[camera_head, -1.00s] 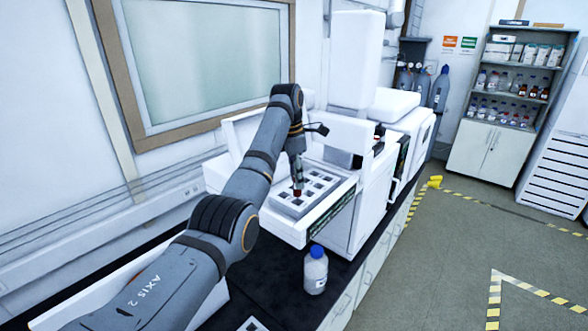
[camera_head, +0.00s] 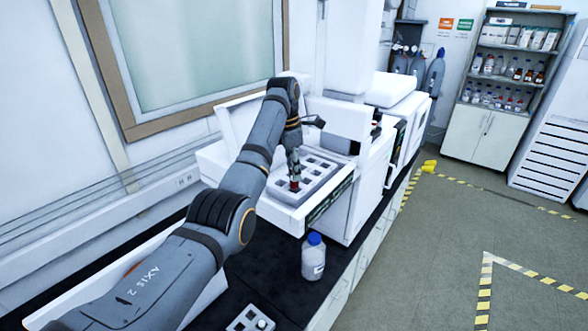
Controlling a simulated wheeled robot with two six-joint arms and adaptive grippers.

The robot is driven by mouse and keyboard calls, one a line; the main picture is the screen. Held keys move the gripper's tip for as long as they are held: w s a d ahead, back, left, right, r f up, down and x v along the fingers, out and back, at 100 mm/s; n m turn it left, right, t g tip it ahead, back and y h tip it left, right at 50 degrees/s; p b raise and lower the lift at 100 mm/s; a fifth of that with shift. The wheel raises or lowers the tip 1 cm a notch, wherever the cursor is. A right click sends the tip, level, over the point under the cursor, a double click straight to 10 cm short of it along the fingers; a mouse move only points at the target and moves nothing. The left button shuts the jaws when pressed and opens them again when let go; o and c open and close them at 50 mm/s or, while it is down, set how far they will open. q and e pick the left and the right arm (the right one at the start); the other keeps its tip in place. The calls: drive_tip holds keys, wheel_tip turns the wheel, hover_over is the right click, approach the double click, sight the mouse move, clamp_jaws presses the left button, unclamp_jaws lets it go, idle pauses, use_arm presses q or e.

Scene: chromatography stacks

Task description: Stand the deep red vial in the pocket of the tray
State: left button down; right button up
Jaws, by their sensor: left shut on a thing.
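My left gripper (camera_head: 294,172) points down over the grey tray (camera_head: 274,193) with square pockets that sits in the white drawer of the instrument. It is shut on the deep red vial (camera_head: 295,186), a small dark red spot under the fingers. The vial is at the tray's left part. I cannot tell whether its base is inside a pocket or above it. A smaller grey tray (camera_head: 238,324) with dark pockets and a white round thing shows at the bottom edge, partly cut off. My right gripper is not in view.
A blue-capped bottle (camera_head: 314,262) stands on the black bench in front of the drawer (camera_head: 318,208). The white instrument (camera_head: 366,190) rises behind and right of the tray. Bare black bench (camera_head: 265,270) lies left of the bottle.

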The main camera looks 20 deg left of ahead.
sight(294, 188)
use_arm(q)
drive_tip(key=shift+d, duration=0.1)
drive_tip(key=shift+s+d+r, duration=0.2)
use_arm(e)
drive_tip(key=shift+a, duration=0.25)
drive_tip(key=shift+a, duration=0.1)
use_arm(q)
drive_tip(key=shift+a+f, duration=0.1)
drive_tip(key=shift+f, duration=0.1)
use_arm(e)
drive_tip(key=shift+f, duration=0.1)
use_arm(q)
drive_tip(key=shift+f+b, duration=0.45)
drive_tip(key=shift+f, duration=0.7)
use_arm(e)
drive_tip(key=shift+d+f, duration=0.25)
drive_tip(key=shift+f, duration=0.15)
use_arm(q)
drive_tip(key=shift+f, duration=0.1)
drive_tip(key=shift+f, duration=0.55)
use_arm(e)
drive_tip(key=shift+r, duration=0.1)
